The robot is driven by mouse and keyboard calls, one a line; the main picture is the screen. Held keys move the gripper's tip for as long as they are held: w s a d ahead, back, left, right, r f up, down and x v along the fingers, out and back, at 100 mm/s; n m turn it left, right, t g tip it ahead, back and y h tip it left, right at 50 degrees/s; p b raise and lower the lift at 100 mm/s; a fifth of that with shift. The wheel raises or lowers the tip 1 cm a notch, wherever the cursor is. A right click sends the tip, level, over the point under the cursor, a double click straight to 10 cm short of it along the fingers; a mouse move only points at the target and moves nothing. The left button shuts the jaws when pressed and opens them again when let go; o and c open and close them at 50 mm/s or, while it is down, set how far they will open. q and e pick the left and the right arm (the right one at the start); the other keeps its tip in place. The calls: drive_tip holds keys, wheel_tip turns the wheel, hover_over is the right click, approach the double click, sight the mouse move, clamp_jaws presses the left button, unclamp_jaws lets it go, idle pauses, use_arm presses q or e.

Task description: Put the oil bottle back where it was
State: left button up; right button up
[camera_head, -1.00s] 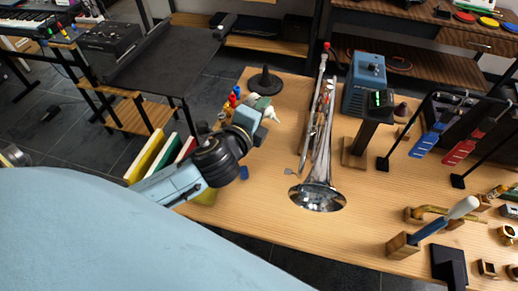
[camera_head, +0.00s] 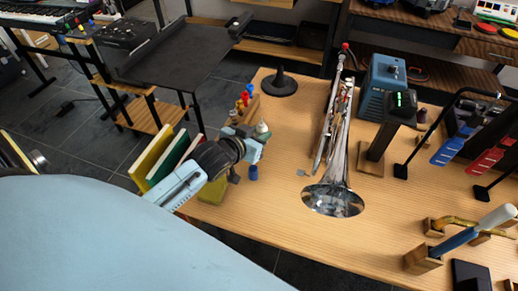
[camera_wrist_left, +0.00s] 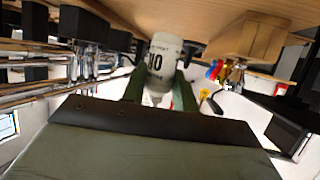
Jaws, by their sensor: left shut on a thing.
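The oil bottle (camera_wrist_left: 163,58) is a white bottle with a dark label marking, held between the green fingers of my left gripper (camera_wrist_left: 160,92) in the left wrist view. A wooden holder (camera_head: 253,108) with red, blue and yellow items stands just behind the gripper. My right gripper is out of view.
A silver trumpet (camera_head: 333,200) lies right of the gripper. A small blue item (camera_head: 253,173) sits near the fingers. Upright coloured books or folders (camera_head: 165,155) are at the left. Bare wood (camera_head: 285,130) lies between gripper and trumpet.

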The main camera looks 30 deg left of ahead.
use_arm(q)
drive_tip(key=shift+f, duration=0.75)
wheel_tip(320, 180, down, 3)
drive_tip(key=shift+f+b, duration=0.15)
drive_tip(key=shift+b, duration=0.5)
drive_tip(key=shift+f, duration=0.1)
drive_tip(key=o, duration=0.9)
drive_tip(key=shift+o, duration=0.4)
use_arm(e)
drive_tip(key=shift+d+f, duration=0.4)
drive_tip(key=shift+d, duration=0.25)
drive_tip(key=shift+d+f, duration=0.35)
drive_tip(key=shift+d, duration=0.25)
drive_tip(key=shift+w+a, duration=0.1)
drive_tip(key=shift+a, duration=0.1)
